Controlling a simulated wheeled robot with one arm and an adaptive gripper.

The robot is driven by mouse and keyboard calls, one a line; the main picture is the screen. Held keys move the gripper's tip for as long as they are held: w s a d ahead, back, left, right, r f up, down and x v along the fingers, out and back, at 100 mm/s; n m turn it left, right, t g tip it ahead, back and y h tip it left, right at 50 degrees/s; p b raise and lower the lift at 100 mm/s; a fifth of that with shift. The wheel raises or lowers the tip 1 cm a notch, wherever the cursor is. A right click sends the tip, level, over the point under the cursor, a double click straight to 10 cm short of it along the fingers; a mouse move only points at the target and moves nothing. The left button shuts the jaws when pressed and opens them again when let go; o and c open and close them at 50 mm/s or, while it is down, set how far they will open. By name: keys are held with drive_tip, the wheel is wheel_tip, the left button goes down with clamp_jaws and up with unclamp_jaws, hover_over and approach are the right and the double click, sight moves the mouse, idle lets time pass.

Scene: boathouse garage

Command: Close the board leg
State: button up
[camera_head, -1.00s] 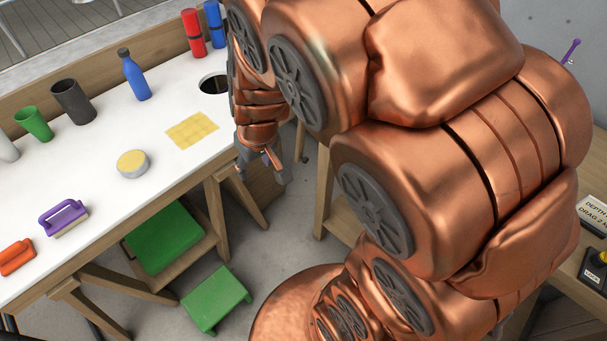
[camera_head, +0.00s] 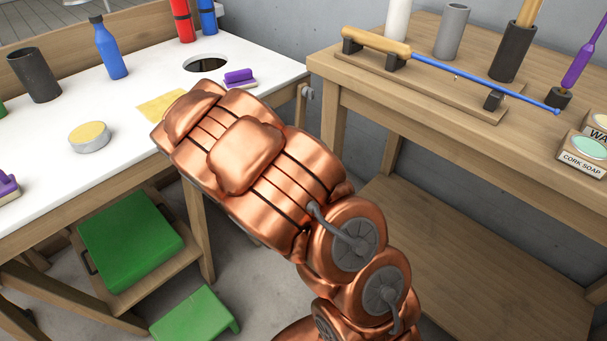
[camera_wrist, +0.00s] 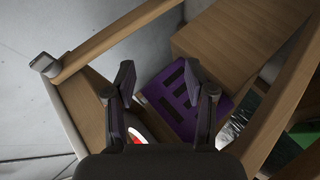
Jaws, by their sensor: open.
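The white-topped board (camera_head: 95,120) stands on wooden legs at the left in the head view. One wooden leg (camera_head: 199,232) shows beside my arm; I cannot tell which leg the task names. In the wrist view, a slanting wooden bar (camera_wrist: 120,35) with a grey cap runs across the upper left, and another bar (camera_wrist: 284,108) slants at the right. My gripper (camera_wrist: 160,80) is open, with nothing visibly held between its fingers. Beyond the fingers lies a purple slotted panel (camera_wrist: 182,102). In the head view my gripper is hidden behind my arm.
A green step stool (camera_head: 195,315) and a green box (camera_head: 130,235) are low at the left. A wooden bench (camera_head: 335,95) with a lower shelf stands at the right, bearing a blue rod (camera_head: 480,80). A wooden block (camera_wrist: 235,38) is beyond the gripper.

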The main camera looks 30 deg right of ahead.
drive_tip(key=d+f+n+t+h+b, duration=0.15)
drive_tip(key=d+f+h+b, duration=0.35)
drive_tip(key=f+b, duration=0.5)
drive_tip(key=w+d+f+n+b, duration=0.1)
drive_tip(key=w+d+f+b, duration=0.1)
drive_tip(key=w+d, duration=0.2)
drive_tip(key=shift+d+f, duration=0.15)
drive_tip(key=shift+d, duration=1.3)
drive_tip(key=shift+w, duration=0.1)
clamp_jaws()
